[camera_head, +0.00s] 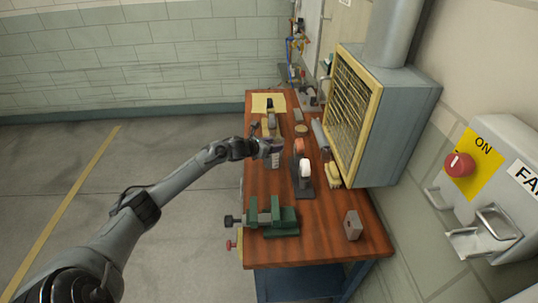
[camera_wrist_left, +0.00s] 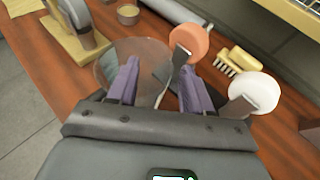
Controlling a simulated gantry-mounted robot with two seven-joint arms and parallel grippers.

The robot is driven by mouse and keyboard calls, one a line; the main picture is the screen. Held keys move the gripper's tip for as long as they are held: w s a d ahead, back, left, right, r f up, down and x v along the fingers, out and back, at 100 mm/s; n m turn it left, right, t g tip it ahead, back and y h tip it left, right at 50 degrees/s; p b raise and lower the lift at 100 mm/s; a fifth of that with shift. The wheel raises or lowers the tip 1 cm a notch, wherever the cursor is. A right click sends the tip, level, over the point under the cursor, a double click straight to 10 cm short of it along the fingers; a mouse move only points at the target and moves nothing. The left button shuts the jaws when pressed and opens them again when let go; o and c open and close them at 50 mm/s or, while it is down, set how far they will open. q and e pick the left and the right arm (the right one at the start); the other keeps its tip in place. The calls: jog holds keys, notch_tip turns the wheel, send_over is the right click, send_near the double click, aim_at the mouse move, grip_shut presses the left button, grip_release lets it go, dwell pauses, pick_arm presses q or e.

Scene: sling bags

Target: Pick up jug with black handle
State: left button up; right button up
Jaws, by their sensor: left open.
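A see-through rounded vessel (camera_wrist_left: 150,50), which looks like the jug, stands on the wooden bench in the left wrist view. A dark part beside it may be its black handle, but I cannot tell for sure. My left gripper (camera_wrist_left: 158,75) is open, its two purple-grey fingers apart, with part of the vessel showing between and beyond them. Whether the fingers touch it I cannot tell. In the head view my left gripper (camera_head: 275,156) is over the bench's left side, and I cannot make out the jug there. My right gripper is in neither view.
A polishing machine with an orange wheel (camera_wrist_left: 188,44) and a white wheel (camera_wrist_left: 252,92) is close to the right. A brush (camera_wrist_left: 236,61) lies behind it. A green vise (camera_head: 272,218) and a grey block (camera_head: 352,225) are at the bench's near end. A yellow-framed heater-like box (camera_head: 390,120) flanks the right.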

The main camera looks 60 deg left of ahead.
pick_arm(q)
jog(key=shift+x, duration=1.9)
jog(key=shift+d, duration=0.1)
grip_shut()
